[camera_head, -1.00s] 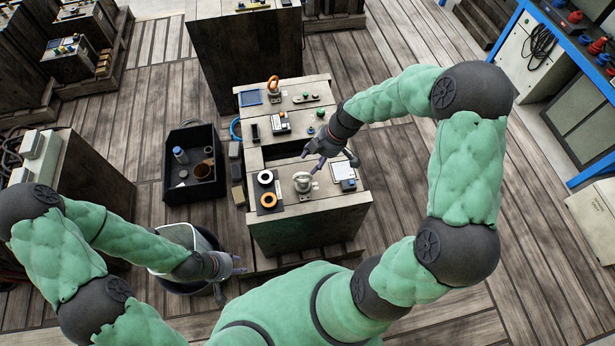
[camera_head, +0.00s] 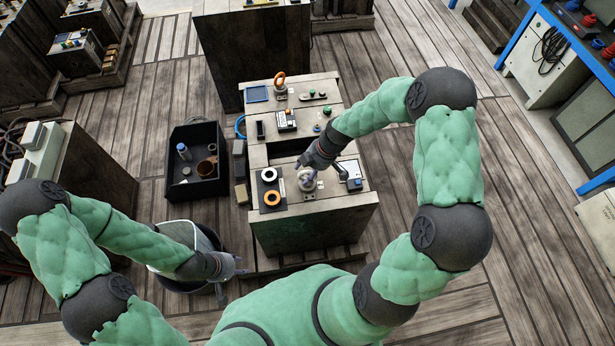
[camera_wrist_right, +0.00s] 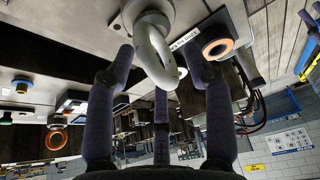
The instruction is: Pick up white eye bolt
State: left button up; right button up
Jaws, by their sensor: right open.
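The white eye bolt (camera_head: 307,181) stands on the near part of the wooden block's top. In the right wrist view its ring (camera_wrist_right: 156,50) hangs between the fingers, with its round base behind. My right gripper (camera_head: 306,166) is open, just above and around the ring; its fingers (camera_wrist_right: 156,75) stand apart on either side and one lies behind. I cannot tell whether any finger touches the ring. In the head view the gripper partly covers the bolt. My left gripper (camera_head: 235,268) is low at the left, away from the block, beside a bucket; its finger state is unclear.
A black tray with a white ring and an orange ring (camera_head: 271,198) lies left of the bolt. An orange eye bolt (camera_head: 280,83) stands at the far end. A black crate (camera_head: 195,160) sits on the floor to the left.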

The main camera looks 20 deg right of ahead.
grip_shut()
jog(key=shift+r, duration=0.2)
jog(key=shift+r, duration=0.4)
notch_tip(320, 180, up, 17)
jog(key=p, duration=0.5)
